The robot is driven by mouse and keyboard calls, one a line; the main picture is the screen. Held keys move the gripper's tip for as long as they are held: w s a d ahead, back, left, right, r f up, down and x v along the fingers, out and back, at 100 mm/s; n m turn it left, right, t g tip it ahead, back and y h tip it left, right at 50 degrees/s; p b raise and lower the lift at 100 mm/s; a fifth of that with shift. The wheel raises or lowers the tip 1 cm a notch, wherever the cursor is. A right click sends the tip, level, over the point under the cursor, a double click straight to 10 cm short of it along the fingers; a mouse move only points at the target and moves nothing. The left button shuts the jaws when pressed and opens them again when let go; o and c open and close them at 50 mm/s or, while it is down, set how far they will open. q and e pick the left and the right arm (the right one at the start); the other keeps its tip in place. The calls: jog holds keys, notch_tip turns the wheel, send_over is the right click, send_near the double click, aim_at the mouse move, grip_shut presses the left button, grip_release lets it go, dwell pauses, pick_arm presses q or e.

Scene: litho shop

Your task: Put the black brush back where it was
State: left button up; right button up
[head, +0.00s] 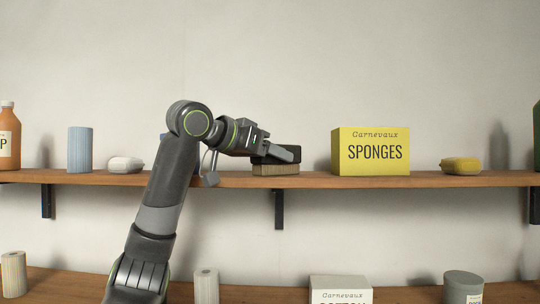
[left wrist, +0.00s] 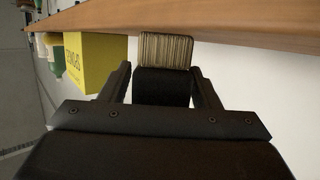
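The black brush (head: 268,159) has a black body and pale tan bristles pointing down. It is upright at the middle of the upper shelf (head: 225,180), and its bristles appear to meet the shelf top. In the left wrist view, which is upside down, the brush's black body (left wrist: 161,88) lies between the two fingers, with its bristles toward the shelf. My left gripper (head: 287,153) reaches in from the left. Its fingertips close on the sides of the body, and one finger hides part of it in the head view. My right gripper is not in view.
On the upper shelf, a yellow sponges box (head: 371,152) stands right of the brush, with a yellow packet (head: 461,165) farther right. A white packet (head: 126,164), a blue cylinder (head: 80,149) and an orange bottle (head: 9,136) are at left. Free shelf separates brush and box.

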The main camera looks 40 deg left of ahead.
pick_arm(q)
jog(key=shift+o, duration=0.3)
jog(key=shift+s+r, duration=0.1)
jog(key=shift+r, duration=0.05)
jog(key=b+v, duration=0.2)
jog(key=v, duration=0.9)
jog(key=shift+s+r, duration=0.15)
jog(key=shift+s, duration=0.2)
jog(key=shift+a, duration=0.1)
